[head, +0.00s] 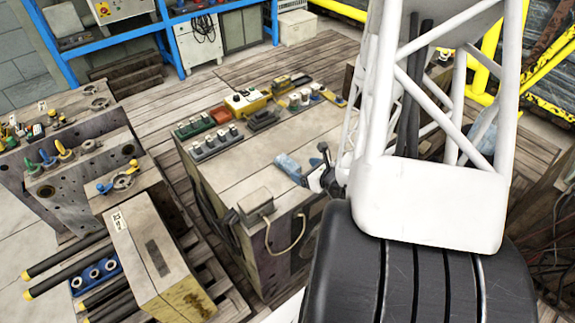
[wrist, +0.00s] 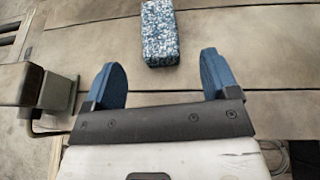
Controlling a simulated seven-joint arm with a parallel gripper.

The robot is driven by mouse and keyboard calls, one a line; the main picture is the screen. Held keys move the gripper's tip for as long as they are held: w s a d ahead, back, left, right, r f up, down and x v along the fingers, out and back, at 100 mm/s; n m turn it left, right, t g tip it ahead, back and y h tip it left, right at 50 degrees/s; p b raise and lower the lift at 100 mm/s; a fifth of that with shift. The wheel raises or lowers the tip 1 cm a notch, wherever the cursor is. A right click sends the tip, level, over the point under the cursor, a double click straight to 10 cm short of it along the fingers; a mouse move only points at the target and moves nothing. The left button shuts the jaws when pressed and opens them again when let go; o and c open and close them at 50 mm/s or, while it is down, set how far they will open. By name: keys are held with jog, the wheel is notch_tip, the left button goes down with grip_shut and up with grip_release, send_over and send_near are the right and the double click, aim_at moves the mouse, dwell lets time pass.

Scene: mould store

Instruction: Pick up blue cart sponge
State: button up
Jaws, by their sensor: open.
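The blue cart sponge (wrist: 160,34) is a speckled blue and white block in the wrist view. It lies on the wooden top ahead of my gripper, centred between the fingers but beyond their tips. In the head view the sponge (head: 288,164) lies near the right edge of the bench top, just left of my gripper (head: 318,172). My gripper (wrist: 162,75) has two blue fingers spread wide apart with nothing between them. In the head view my arm partly hides the gripper.
The bench (head: 235,165) carries trays and tools along its far edge, including a yellow device (head: 246,102). A grey box with a cable (head: 255,206) sits at its near edge; it also shows left of my gripper in the wrist view (wrist: 40,88). The middle of the top is clear.

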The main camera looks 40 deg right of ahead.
aim_at(291, 165)
jog(key=shift+w+f, duration=0.3)
jog(key=shift+w, duration=0.35)
jog(key=shift+a, duration=0.1)
jog(key=shift+x, duration=2.6)
jog(key=c, duration=1)
jog(key=shift+r, duration=0.15)
jog(key=shift+r, duration=1.05)
jog(key=shift+s+a+r, duration=0.25)
jog(key=shift+s+r, duration=0.2)
jog(key=shift+r, duration=0.2)
jog(key=s+a, duration=0.2)
jog(key=s, duration=0.2)
jog(key=s+a+r, duration=0.1)
jog(key=s+a, duration=0.2)
jog(key=s, duration=0.1)
jog(key=s+a, duration=0.2)
jog(key=s, duration=0.3)
jog(key=shift+a+r, duration=0.15)
jog(key=shift+r, duration=0.05)
